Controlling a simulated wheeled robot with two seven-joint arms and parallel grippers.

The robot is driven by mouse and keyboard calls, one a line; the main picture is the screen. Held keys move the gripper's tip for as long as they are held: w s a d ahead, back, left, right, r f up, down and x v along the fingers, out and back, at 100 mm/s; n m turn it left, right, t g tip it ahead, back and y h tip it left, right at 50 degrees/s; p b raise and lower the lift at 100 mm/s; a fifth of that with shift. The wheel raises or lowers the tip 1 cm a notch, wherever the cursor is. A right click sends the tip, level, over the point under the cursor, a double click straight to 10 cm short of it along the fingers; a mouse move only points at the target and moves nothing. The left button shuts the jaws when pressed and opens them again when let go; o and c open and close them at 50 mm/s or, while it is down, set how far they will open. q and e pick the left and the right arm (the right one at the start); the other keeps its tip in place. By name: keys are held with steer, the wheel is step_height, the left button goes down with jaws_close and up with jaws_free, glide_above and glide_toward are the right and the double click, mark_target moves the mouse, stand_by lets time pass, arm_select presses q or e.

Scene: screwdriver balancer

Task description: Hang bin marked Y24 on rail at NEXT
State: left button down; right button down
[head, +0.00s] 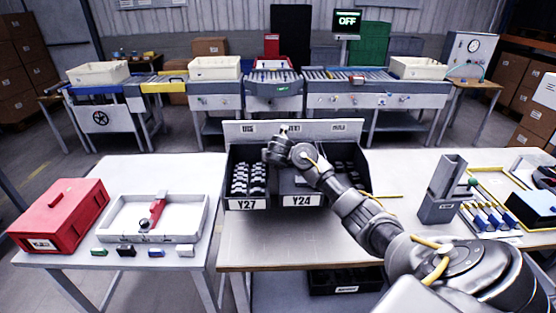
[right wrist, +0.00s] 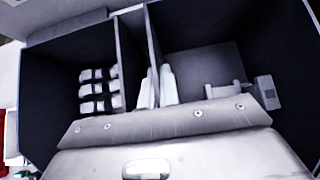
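The dark bin marked Y24 (head: 302,201) is in the middle of a row of bins in front of a pale upright rail panel (head: 310,137). It is level with the Y27 bin and partly hidden by my right arm. My right gripper (head: 279,148) is above the bins, near the border of Y27 and Y24. In the right wrist view its two pale fingertips (right wrist: 156,87) are close together, with a thin bin wall (right wrist: 152,45) seemingly between them. Whether they grip it cannot be told. The panel's labels are too small to read. My left gripper is not in view.
The Y27 bin (head: 246,203) holds black and white parts. Another dark bin (head: 350,160) is on the right, partly behind my arm. A red case (head: 62,215) and a white tray (head: 190,236) are on the left table. A grey holder (head: 441,195) and screwdrivers (head: 488,216) are right.

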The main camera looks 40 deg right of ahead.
steer(key=c, duration=1.6)
jaws_free()
steer(key=shift+o, duration=0.2)
steer(key=p+v, duration=0.2)
steer(key=v, duration=0.7)
steer(key=shift+s+a+r, duration=0.15)
steer(key=shift+a+r, duration=0.1)
steer(key=shift+r, duration=0.05)
steer(key=shift+s+a+r, duration=0.15)
steer(key=shift+s+r, duration=0.15)
steer(key=shift+s, duration=0.15)
